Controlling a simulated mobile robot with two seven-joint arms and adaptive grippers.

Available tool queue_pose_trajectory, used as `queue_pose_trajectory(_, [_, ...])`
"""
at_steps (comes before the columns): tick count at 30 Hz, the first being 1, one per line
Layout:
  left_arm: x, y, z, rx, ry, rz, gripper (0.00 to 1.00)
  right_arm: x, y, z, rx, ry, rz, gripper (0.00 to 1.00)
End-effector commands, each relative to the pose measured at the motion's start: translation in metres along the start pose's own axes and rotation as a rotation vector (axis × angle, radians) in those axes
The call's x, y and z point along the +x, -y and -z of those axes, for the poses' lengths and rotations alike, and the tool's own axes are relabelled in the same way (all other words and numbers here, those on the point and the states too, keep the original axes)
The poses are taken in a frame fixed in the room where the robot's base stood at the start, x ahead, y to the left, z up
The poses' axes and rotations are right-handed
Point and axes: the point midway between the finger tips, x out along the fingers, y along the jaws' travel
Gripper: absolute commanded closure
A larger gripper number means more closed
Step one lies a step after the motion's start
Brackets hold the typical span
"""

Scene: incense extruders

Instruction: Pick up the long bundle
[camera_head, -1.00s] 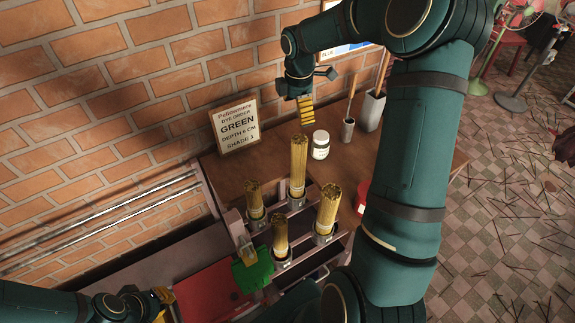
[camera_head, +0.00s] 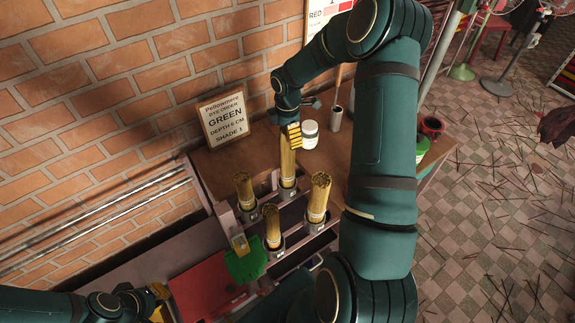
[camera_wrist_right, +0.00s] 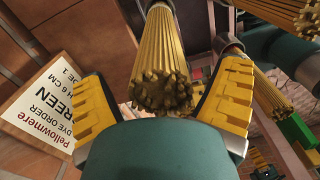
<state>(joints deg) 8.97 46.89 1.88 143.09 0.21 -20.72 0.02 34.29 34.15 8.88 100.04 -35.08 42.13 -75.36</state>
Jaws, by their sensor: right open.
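The long bundle (camera_head: 287,170) of yellow sticks stands upright in a metal holder on the rack, at the back of a group of bundles. My right gripper (camera_head: 290,137) is at its top, coming from above. In the right wrist view, the long bundle (camera_wrist_right: 162,70) lies between the two yellow fingers of the open right gripper (camera_wrist_right: 162,108), with gaps visible on both sides. My left gripper (camera_head: 158,298) is at the lower left, partly cut off, and its finger opening is unclear.
Shorter bundles stand close by: one left (camera_head: 245,188), one in front (camera_head: 272,226), one right (camera_head: 318,196). A green object (camera_head: 245,262) and a red panel (camera_head: 203,288) are nearer. A white jar (camera_head: 310,134) and the order sign (camera_head: 224,120) stand behind.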

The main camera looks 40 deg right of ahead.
Motion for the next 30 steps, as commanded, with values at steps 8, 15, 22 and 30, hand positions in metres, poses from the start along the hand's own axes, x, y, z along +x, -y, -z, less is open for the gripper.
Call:
queue_pose_trajectory(8, [0.0,0.0,0.0,0.0,0.0,0.0,1.0,0.009,0.0,0.0,0.0,0.001,-0.002,0.1])
queue_pose_trajectory(15, [0.0,0.0,0.0,0.0,0.0,0.0,1.0,0.008,0.0,0.0,0.0,0.001,-0.001,0.67])
queue_pose_trajectory(22, [0.0,0.0,0.0,0.0,0.0,0.0,1.0,0.008,-0.001,0.0,0.0,0.001,-0.003,0.9])
queue_pose_trajectory(30, [0.0,0.0,0.0,0.0,0.0,0.0,1.0,-0.003,-0.001,0.0,0.0,0.001,-0.004,0.9])
